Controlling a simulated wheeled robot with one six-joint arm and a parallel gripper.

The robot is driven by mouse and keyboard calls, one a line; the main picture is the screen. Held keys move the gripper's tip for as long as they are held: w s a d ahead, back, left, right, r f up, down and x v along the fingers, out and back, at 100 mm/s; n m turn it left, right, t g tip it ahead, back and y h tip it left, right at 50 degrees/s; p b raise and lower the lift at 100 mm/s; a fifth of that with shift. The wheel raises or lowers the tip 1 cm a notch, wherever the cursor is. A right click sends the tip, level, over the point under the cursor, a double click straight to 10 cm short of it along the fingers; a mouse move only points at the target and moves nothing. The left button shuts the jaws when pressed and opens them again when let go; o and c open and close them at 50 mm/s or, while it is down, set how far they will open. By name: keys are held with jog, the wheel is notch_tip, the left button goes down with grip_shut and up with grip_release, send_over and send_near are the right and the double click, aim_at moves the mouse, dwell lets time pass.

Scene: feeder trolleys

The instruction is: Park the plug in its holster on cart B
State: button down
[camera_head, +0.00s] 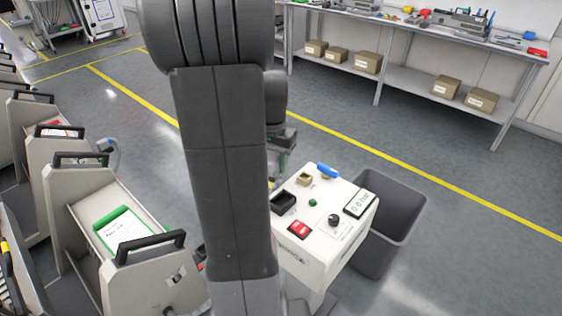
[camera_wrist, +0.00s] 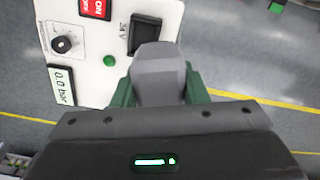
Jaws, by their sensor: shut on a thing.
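My gripper (camera_wrist: 158,92) is shut on a grey plug (camera_wrist: 160,66), with a green finger on each side of it. In the wrist view the plug overlaps the lower edge of the black 24 V socket (camera_wrist: 146,34) on the white panel. In the head view my gripper (camera_head: 282,160) is partly hidden behind my arm, beyond the white control box (camera_head: 310,255). The socket there (camera_head: 284,201) looks empty. Carts stand at the left, the nearest (camera_head: 150,285) with a green-edged card. I cannot tell which is cart B, and no holster is clearly seen.
A dark grey bin (camera_head: 400,205) stands right behind the control box. The box top bears a blue handle (camera_head: 327,170), a red switch (camera_head: 298,229), a knob and a display. A workbench (camera_head: 420,25) stands at the back. The floor between is clear.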

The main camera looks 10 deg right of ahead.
jog(key=shift+w+a+f+n+b, duration=1.6)
jog(key=shift+a+f+n+b, duration=3.3)
jog(key=shift+f, duration=2.2)
jog(key=shift+w+a+f+n+b, duration=1.55)
jog(key=shift+a+f+n+b, duration=2.2)
jog(key=shift+f+n, duration=2.8)
jog(key=shift+w+a+f+n+b, duration=1.6)
jog(key=shift+a+f+n+b, duration=3)
jog(key=shift+f, duration=3.1)
jog(key=shift+d+f+n+b, duration=0.1)
jog(key=shift+f+n+b, duration=0.2)
jog(key=shift+f, duration=0.9)
jog(key=c, duration=0.8)
grip_release()
jog(key=shift+o, duration=0.2)
notch_tip(320, 180, up, 14)
jog(key=p, duration=0.4)
jog(key=shift+f, duration=0.1)
